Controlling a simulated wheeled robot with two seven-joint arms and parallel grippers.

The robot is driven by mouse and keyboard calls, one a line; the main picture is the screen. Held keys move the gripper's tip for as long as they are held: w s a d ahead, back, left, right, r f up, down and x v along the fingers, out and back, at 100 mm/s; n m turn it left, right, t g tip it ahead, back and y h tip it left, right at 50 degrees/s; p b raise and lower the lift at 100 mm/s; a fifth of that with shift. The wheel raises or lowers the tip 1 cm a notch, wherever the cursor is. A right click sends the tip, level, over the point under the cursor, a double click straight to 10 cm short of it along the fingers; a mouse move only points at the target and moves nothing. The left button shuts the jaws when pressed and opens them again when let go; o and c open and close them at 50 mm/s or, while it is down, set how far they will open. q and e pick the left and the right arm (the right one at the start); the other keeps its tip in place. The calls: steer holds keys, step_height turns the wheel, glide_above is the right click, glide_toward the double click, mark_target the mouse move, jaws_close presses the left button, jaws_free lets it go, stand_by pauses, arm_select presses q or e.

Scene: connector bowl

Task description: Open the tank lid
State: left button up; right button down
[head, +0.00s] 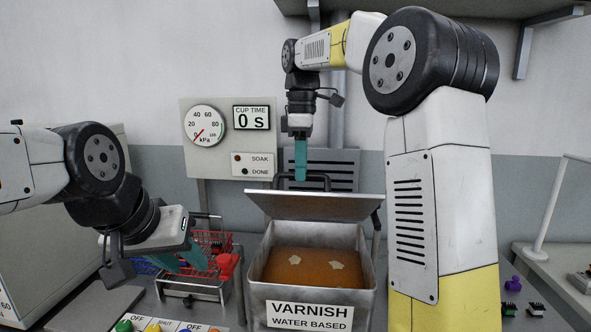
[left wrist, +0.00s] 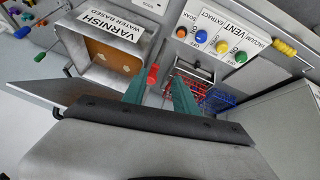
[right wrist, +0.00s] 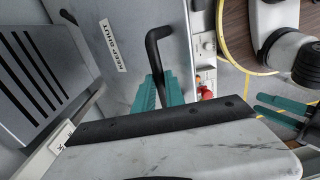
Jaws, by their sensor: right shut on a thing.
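The varnish tank (head: 255,272) stands in the middle of the head view, with brown liquid and two pale patches inside. Its grey lid (head: 315,207) is raised and tilted up at the back, so the tank's front opening shows. My right gripper (head: 300,176) is shut on the lid's dark bar handle (head: 322,178); the handle (right wrist: 157,42) also shows in the right wrist view, beside a lid label. My left gripper (head: 184,263) is open, its teal fingers apart by the wire baskets left of the tank. In the left wrist view its fingers (left wrist: 160,95) have nothing clearly between them.
A red wire basket (head: 208,244) and a blue one (left wrist: 217,100) sit on a rack left of the tank. A control panel with coloured knobs (left wrist: 222,45) lies at the front. A gauge box (head: 228,135) is on the wall behind. A side table (head: 560,262) stands right.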

mark_target(315, 199)
arm_select(q)
steer(key=c, duration=0.4)
steer(key=shift+d+f+n+g, duration=0.25)
steer(key=shift+f+n+g, duration=0.05)
jaws_close()
steer(key=w+d+f+n+g+h, duration=0.1)
steer(key=d+f+n+g+h, duration=0.2)
steer(key=d+n+g+h, duration=0.7)
steer(key=w+d+r+n+t+h, duration=0.1)
steer(key=w+r+n+t+h, duration=0.1)
steer(key=w+n+h, duration=0.4)
steer(key=w+d+r+n+t+h, duration=0.1)
steer(key=w+d+r+n+h, duration=0.1)
steer(key=w+n, duration=0.65)
steer(key=x, duration=0.9)
steer(key=shift+s+n, duration=0.2)
steer(key=shift+n, duration=0.15)
